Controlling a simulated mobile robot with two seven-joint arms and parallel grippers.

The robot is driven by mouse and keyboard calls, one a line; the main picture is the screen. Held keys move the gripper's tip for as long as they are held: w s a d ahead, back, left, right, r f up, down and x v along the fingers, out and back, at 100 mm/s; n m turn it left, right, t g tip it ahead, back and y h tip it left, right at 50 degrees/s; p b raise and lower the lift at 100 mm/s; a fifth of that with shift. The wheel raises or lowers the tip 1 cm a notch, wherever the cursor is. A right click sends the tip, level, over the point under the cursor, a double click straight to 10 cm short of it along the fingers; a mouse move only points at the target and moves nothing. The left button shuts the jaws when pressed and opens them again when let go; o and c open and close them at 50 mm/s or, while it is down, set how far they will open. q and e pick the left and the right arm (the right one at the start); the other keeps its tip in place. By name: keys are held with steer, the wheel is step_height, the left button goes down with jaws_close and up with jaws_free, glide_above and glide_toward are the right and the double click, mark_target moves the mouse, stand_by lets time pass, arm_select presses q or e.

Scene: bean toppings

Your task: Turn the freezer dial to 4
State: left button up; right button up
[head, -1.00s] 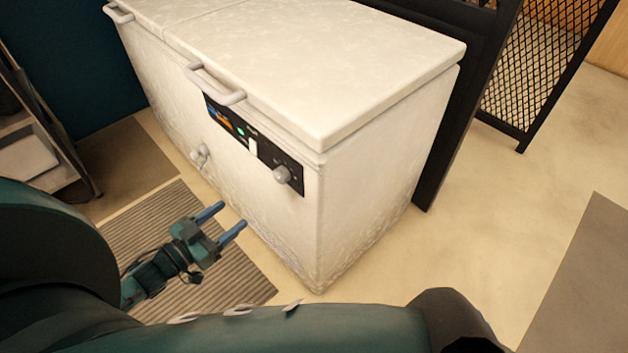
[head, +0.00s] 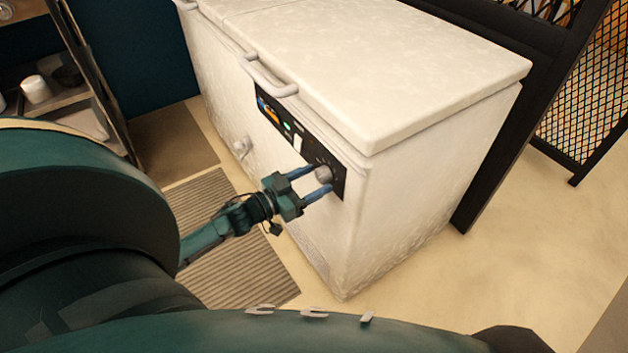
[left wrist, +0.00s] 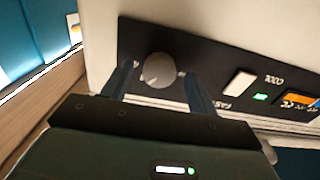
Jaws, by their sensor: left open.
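The white chest freezer (head: 400,180) stands at the centre of the head view, with a black control panel (head: 279,117) on its front. The grey round dial (head: 324,174) is at the panel's right end. My left gripper (head: 318,181) is open at the dial, with its blue fingers on either side of it. In the left wrist view the dial (left wrist: 158,70) sits between the two fingers, with a visible gap on at least one side. I cannot read the dial's numbers or its setting. My right gripper is not in view.
A white switch (left wrist: 239,83) and a green light (left wrist: 260,97) are beside the dial on the panel. A lid handle (head: 270,80) juts out above the panel. A shelf (head: 70,95) stands at the left. Open floor (head: 510,270) lies to the right.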

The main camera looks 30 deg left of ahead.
arm_select(q)
steer(key=shift+w+d, duration=0.1)
steer(key=shift+w, duration=0.25)
steer(key=shift+c, duration=0.3)
steer(key=c, duration=0.9)
